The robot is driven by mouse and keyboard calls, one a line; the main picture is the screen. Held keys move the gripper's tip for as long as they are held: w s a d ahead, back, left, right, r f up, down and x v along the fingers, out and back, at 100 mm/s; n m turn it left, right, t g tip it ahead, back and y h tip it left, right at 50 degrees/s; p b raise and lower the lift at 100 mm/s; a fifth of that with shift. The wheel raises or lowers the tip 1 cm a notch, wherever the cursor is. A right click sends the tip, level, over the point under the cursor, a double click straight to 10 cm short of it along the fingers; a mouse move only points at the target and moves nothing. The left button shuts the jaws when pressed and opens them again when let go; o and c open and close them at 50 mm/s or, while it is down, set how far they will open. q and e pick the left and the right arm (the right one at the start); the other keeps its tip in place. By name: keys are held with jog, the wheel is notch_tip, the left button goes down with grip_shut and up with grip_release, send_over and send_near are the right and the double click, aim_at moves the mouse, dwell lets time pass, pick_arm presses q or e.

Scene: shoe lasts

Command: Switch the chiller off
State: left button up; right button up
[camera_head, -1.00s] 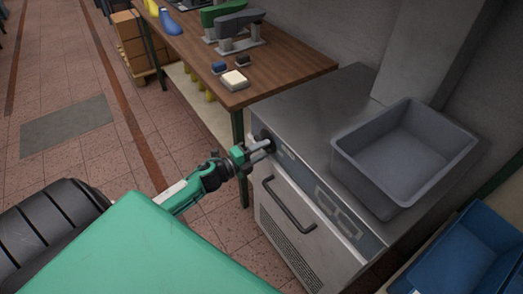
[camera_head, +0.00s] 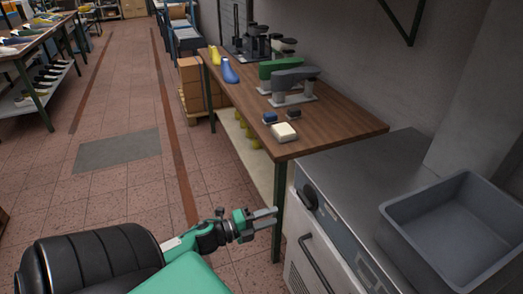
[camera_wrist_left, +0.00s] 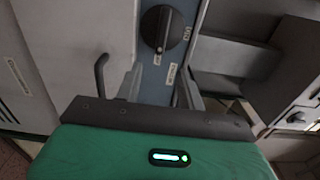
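The chiller (camera_head: 350,165) is a steel cabinet at the right of the head view, with a dark handle on its light front door. Its round black knob (camera_head: 309,197) sits on the upper front, at the end of a blue-grey panel strip. In the left wrist view the knob (camera_wrist_left: 161,28) has a white mark at its lower edge, facing a small label; another label is to its right. Their text is too small to read surely. My left gripper (camera_head: 275,216) is open and empty, in front of the knob and apart from it. Its fingers show below the knob (camera_wrist_left: 160,74).
A grey bin (camera_head: 455,225) stands on the chiller. A wooden table (camera_head: 335,122) beside it holds shoe lasts, a green-and-grey device, small dark blocks and a white block. Cartons (camera_head: 190,88) stand beyond. The tiled floor at the left is open.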

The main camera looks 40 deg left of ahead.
pick_arm(q)
jog(key=shift+v, duration=1.1)
pick_arm(e)
jog(key=shift+s+d, duration=0.1)
jog(key=shift+d, duration=0.3)
